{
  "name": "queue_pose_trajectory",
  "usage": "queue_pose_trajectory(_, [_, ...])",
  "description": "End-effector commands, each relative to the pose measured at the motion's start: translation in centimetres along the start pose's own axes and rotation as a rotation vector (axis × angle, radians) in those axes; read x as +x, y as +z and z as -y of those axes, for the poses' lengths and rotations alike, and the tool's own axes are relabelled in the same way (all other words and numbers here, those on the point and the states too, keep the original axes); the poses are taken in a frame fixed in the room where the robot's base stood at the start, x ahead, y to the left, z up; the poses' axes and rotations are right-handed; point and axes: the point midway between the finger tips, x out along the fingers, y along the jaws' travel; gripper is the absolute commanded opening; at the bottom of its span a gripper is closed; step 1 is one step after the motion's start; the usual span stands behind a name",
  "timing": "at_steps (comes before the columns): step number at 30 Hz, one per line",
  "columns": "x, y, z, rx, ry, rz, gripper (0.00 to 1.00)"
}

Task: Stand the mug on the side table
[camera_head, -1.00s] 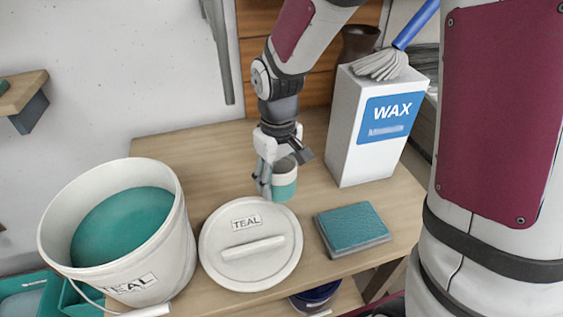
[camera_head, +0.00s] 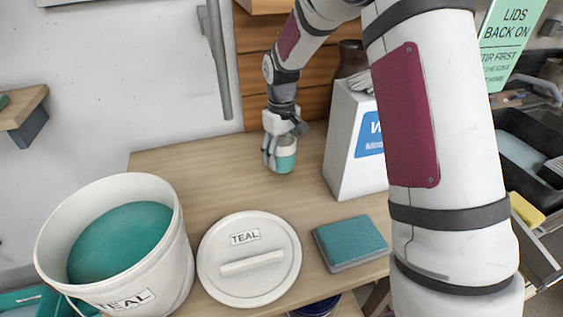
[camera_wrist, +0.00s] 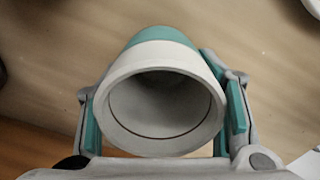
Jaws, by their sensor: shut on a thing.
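The mug (camera_head: 285,160), teal below with a pale band at its rim, is upright in my gripper (camera_head: 278,150) over the back part of the wooden table (camera_head: 215,175). I cannot tell whether its base touches the tabletop. In the wrist view the mug (camera_wrist: 160,50) shows its round open mouth towards the camera, with a finger pad on each side of it. My gripper is shut on the mug. The frames do not show clearly which surface is the side table.
A teal glaze bucket (camera_head: 175,265) stands at front left, its TEAL lid (camera_head: 270,285) beside it. A teal pad (camera_head: 350,240) lies right of the lid. The white WAX box (camera_head: 345,160) stands close right of the mug. The table left of the mug is clear.

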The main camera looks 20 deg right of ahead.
Motion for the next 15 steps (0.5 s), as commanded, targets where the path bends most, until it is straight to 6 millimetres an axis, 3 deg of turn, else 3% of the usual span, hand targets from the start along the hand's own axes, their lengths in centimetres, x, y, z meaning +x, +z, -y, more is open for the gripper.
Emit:
queue_pose_trajectory(6, [3.0,0.3,0.2,-0.001,-0.003,0.007,0.13])
queue_pose_trajectory(15, [3.2,0.2,0.2,0.0,-0.002,0.005,0.13])
